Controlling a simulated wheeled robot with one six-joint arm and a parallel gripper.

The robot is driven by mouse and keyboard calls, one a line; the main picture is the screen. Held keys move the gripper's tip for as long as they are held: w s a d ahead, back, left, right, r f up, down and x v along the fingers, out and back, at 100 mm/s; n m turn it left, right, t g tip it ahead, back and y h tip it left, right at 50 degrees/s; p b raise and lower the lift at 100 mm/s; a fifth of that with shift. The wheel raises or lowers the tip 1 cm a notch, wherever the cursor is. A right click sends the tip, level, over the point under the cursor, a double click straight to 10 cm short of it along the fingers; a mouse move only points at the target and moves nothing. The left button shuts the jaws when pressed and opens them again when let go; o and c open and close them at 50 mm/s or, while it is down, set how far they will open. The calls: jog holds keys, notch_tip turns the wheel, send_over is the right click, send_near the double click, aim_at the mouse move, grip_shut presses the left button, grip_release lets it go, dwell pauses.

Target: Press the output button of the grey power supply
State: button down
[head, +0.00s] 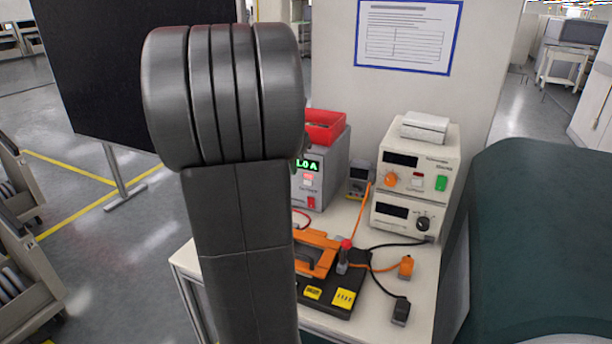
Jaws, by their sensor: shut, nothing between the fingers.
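The grey power supply (334,172) stands on the bench, right of my arm. My arm covers the left part of its front. Its green lit display (309,166) shows, cut off at the left, ending in "0 A". Below it is a small pale, reddish button (308,180) with print under it too small to read. A red switch (311,202) sits at the lower right of the front. My gripper is not visible; my own arm links fill the left middle of the view, so I cannot tell its distance from the button.
A red bin (325,122) sits on the power supply. Beige instruments (441,172) are stacked to its right, and a small dark meter (359,177) stands between. A black board (354,284) with an orange fixture, cables and plugs occupies the bench front. A dark green body (540,240) is at right.

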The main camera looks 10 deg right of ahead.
aim_at(308, 183)
jog(key=shift+w+d+r+n, duration=0.1)
jog(key=shift+w+r+n, duration=0.05)
jog(key=shift+w+n, duration=0.2)
jog(key=w+d+f, duration=0.4)
jog(key=w+f, duration=0.2)
jog(key=f, duration=0.3)
jog(key=shift+w+d+f, duration=0.15)
jog(key=shift+w+f, duration=0.05)
jog(key=shift+w, duration=0.05)
jog(key=shift+r+p, duration=0.15)
jog(key=shift+p, duration=0.3)
